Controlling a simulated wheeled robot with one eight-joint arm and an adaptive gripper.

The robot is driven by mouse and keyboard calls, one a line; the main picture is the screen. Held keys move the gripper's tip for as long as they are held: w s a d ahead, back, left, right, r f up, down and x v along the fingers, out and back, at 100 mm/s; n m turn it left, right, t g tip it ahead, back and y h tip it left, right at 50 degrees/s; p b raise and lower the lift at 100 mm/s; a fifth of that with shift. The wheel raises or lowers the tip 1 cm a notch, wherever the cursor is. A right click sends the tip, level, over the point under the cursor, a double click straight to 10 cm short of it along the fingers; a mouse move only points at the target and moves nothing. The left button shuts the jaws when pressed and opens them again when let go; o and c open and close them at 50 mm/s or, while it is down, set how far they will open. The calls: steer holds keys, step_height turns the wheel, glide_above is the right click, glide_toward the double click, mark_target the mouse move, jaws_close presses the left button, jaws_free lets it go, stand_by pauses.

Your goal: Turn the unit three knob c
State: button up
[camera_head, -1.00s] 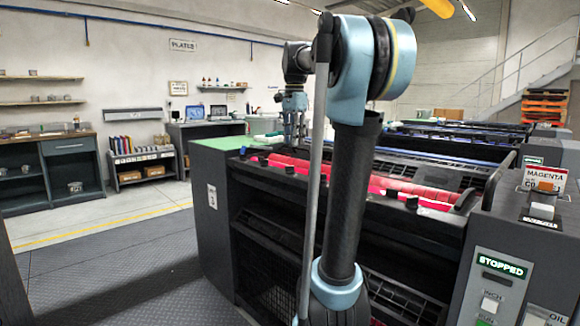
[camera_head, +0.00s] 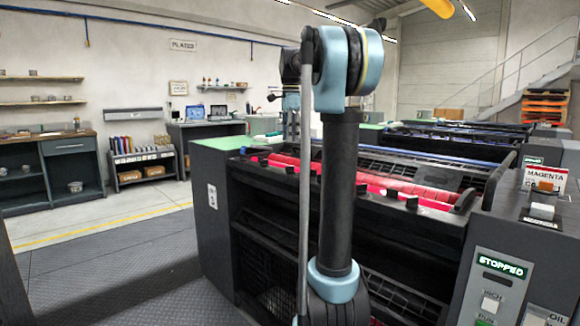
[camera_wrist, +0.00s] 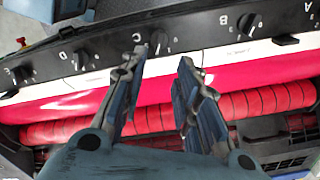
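Knob C (camera_wrist: 159,42) is a small black knob on the dark control strip in the wrist view, next to the letter C and between knobs D (camera_wrist: 82,60) and B (camera_wrist: 250,22). My gripper (camera_wrist: 162,60) is open and empty. Its two fingers are apart, with their tips close to knob C and on either side of it in the picture. I cannot tell whether they touch it. In the head view, my arm hides much of the gripper. The near ink unit (camera_head: 215,235) carries a small number plate (camera_head: 212,197), and a row of black knobs runs along its top.
Red rollers (camera_wrist: 270,100) and a white-and-magenta ink strip lie beside the knobs, under my fingers. A console with a STOPPED display (camera_head: 501,265) and a MAGENTA label stands at the right. A green top (camera_head: 215,144) covers the unit's far left end. The floor at left is clear.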

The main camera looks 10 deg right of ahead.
mark_target(290, 170)
step_height(290, 170, down, 12)
steer(key=shift+r, duration=0.2)
stand_by(0.4)
jaws_close()
